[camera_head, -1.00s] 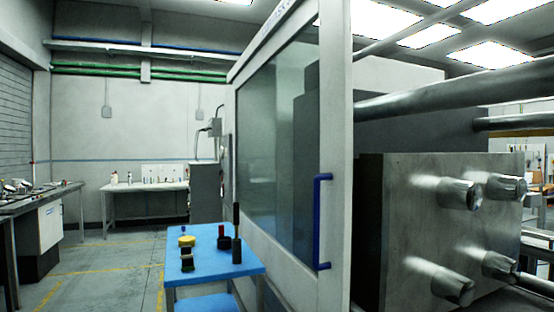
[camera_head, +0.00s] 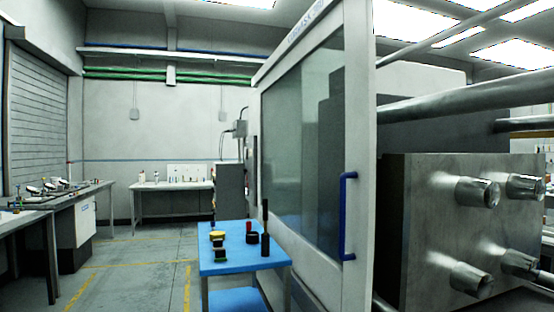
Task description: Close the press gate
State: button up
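The press gate (camera_head: 362,120) is a white sliding panel with a large dark window (camera_head: 303,140), right of centre. A blue vertical handle (camera_head: 347,216) is fixed near its right edge. To the right of that edge the press is uncovered, and its grey metal block (camera_head: 425,225) with several round bolt ends and long steel bars shows. The gate stands open. My gripper is not in view, and nothing touches the handle.
A blue table (camera_head: 243,262) with several small black, yellow and red items stands close left of the gate. Workbenches (camera_head: 30,216) line the left wall, and a bench (camera_head: 172,186) stands at the back. Grey floor (camera_head: 140,275) with yellow lines is clear between them.

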aim_at(349, 287)
jog(key=i, duration=0.85)
jog(key=z, duration=0.05)
